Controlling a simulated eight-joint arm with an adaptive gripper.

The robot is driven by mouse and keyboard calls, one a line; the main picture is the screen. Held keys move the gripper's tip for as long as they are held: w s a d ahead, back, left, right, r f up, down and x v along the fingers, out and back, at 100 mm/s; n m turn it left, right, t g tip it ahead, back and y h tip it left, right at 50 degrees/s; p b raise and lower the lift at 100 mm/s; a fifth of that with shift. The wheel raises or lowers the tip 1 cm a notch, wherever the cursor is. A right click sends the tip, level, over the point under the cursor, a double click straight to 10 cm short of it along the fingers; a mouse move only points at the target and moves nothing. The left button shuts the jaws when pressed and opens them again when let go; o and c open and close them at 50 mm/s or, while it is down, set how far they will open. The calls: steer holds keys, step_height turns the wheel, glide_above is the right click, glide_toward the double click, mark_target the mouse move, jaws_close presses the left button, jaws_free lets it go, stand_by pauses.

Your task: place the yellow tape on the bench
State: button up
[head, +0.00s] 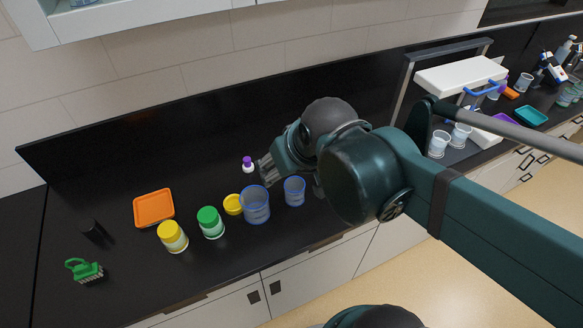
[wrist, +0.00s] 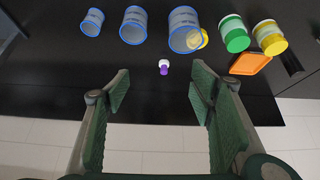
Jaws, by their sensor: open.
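The yellow tape (head: 233,204) is a small yellow round item on the black bench (head: 120,270), between the green-lidded jar and the large blue-rimmed beaker in the head view. In the wrist view the tape (wrist: 204,39) is partly hidden by that beaker. It appears to rest on the bench. My gripper (head: 264,173) is above the bench, behind the large beaker and apart from the tape. In the wrist view my gripper (wrist: 160,92) has its fingers wide apart with nothing between them. A small purple-capped vial (wrist: 163,67) shows just beyond the fingertips.
Blue-rimmed beakers (head: 256,206) stand beside the tape. A green-lidded jar (head: 210,222), a yellow-lidded jar (head: 172,237), an orange tray (head: 153,208) and a green brush (head: 84,270) are to the left. A scale-like white-topped stand (head: 460,75) is at right.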

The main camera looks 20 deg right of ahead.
steer(key=shift+s+d+r+t, duration=0.2)
steer(key=shift+s+d, duration=0.1)
steer(key=shift+s, duration=0.15)
steer(key=shift+s+d+r+t, duration=0.1)
steer(key=shift+s+d+t, duration=0.15)
steer(key=shift+s, duration=0.2)
steer(key=shift+o, duration=0.5)
steer(key=shift+w+a, duration=0.1)
steer(key=shift+w, duration=0.05)
steer(key=w+a+f+n+g+p, duration=0.1)
steer(key=w+a+f+n+g, duration=0.1)
steer(key=w+a+f, duration=0.4)
steer(key=w+a+f+n+g+p, duration=0.1)
steer(key=w+a+f+n+g, duration=0.1)
steer(key=w+a+f, duration=0.5)
steer(key=shift+w+f+g+y, duration=0.3)
steer(key=shift+w+f+g, duration=0.5)
steer(key=shift+f, duration=1.8)
steer(key=shift+a+f, duration=0.1)
steer(key=shift+w+a+f, duration=0.1)
steer(key=shift+w+f, duration=0.05)
steer(key=shift+f, duration=1.05)
steer(key=shift+f, duration=0.15)
